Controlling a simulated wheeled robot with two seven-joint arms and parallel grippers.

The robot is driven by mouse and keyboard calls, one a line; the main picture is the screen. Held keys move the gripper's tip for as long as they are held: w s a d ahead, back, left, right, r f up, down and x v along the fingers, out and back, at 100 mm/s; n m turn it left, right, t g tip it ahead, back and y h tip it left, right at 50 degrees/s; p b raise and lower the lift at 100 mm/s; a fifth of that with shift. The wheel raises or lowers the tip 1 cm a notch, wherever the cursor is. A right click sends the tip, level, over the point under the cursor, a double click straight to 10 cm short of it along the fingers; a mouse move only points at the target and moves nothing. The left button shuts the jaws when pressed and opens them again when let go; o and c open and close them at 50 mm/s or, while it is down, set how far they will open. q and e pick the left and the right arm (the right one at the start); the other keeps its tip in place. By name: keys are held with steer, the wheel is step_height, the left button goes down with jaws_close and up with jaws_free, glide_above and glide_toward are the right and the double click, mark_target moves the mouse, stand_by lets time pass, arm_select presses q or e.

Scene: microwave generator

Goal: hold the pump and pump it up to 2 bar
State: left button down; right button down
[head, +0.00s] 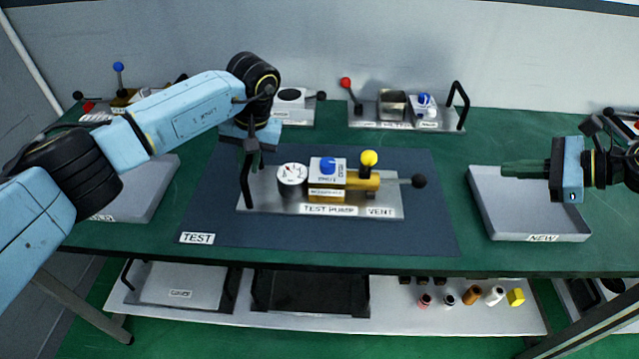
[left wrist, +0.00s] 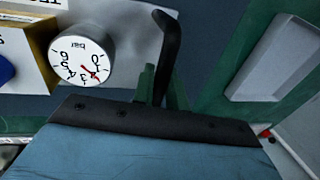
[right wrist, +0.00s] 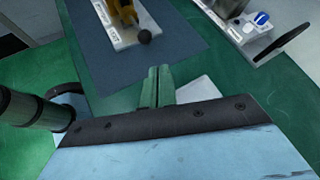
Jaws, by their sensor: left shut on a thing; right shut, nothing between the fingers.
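The test pump (head: 330,208) lies on the dark mat, with a round gauge (head: 292,180), a blue knob, a yellow knob (head: 369,158) and a black-balled lever (head: 419,181) at its right end. My left gripper (head: 252,152) is shut on the black upright handle (left wrist: 168,40) at the pump's left end. In the left wrist view the gauge (left wrist: 82,58) is upside down; its red needle points among the low numbers, the exact reading unclear. My right gripper (head: 510,170) is shut and empty above the NEW tray (head: 530,235), apart from the lever, which also shows in the right wrist view (right wrist: 145,36).
A plate with a red-knobbed lever and black handle (head: 458,95) stands at the back right. My left arm partly covers a grey tray (head: 150,190) and devices at the left. The mat (head: 435,215) is bare right of the pump.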

arm_select(q)
steer(key=shift+s+f, duration=0.1)
steer(key=shift+f, duration=0.05)
arm_select(e)
steer(key=shift+s+d+r, duration=0.35)
steer(key=shift+d, duration=0.15)
arm_select(q)
steer(key=c, duration=1.3)
jaws_free()
